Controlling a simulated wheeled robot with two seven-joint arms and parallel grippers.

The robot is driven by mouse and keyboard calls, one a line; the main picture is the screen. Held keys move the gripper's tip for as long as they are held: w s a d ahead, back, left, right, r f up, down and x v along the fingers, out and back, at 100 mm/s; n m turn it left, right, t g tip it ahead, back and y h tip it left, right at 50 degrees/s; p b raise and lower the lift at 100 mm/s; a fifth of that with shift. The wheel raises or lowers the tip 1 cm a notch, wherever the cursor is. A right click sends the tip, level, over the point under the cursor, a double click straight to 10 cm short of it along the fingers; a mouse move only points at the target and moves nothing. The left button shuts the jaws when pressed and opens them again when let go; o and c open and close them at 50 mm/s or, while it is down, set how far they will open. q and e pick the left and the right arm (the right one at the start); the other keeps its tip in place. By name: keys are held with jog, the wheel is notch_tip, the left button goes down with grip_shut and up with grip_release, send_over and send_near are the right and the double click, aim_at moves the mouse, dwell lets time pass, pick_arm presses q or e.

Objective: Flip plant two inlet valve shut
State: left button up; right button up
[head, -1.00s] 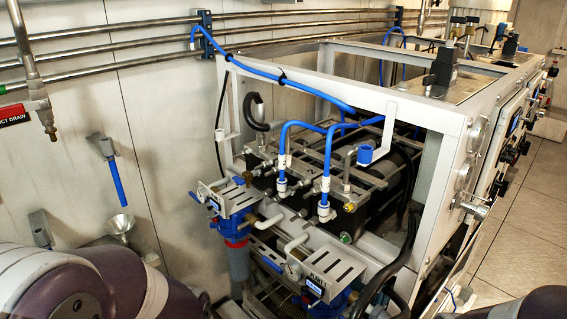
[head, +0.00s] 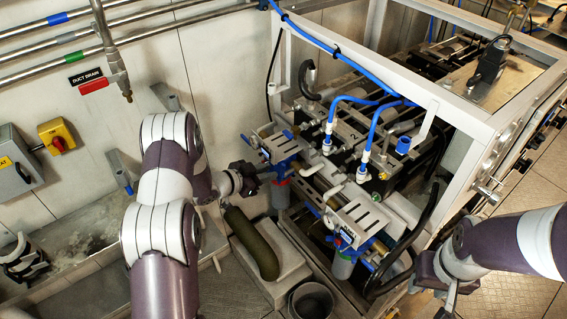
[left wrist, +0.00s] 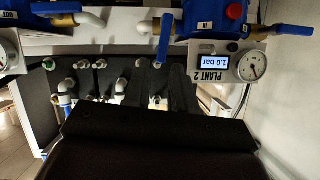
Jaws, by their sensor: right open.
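The plant two unit shows in the left wrist view as a panel (left wrist: 212,75) with an upside-down PLANT 2 label, a 1.0 bar display and a round gauge. A blue lever (left wrist: 166,38) points down the picture beside it; another blue lever (left wrist: 291,30) lies sideways at the right. I cannot tell which is the inlet valve. In the head view my left gripper (head: 254,176) is close to the left filter unit (head: 280,168). Its dark fingers (left wrist: 161,82) look parted and empty, below the first lever. My right gripper (head: 438,292) is open, at lower right.
A second filter unit (head: 358,222) stands to the right. The white frame (head: 455,105) and blue hoses (head: 345,100) rise behind. The floor at right (head: 515,290) is clear.

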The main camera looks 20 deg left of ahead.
aim_at(282, 168)
pick_arm(q)
jog(key=p+x, duration=0.2)
jog(key=x, duration=0.4)
jog(key=shift+w, duration=0.3)
jog(key=shift+w+d+f, duration=0.25)
jog(key=shift+w+d, duration=0.05)
jog(key=shift+d, duration=0.1)
jog(key=shift+w+a+f, duration=0.1)
pick_arm(e)
jog(key=r, duration=0.3)
jog(key=shift+a, duration=0.2)
jog(key=shift+w, duration=0.1)
pick_arm(q)
grip_shut()
jog(key=b, duration=0.2)
jog(key=shift+w+a+f+n+h+b, duration=0.25)
jog(key=shift+f+n+h+b, duration=0.05)
jog(key=shift+n+b, duration=0.1)
jog(key=shift+r, duration=0.2)
jog(key=shift+r+n, duration=0.2)
jog(key=shift+n, duration=0.1)
pick_arm(e)
notch_tip(282, 168, down, 3)
jog(key=shift+f, duration=0.1)
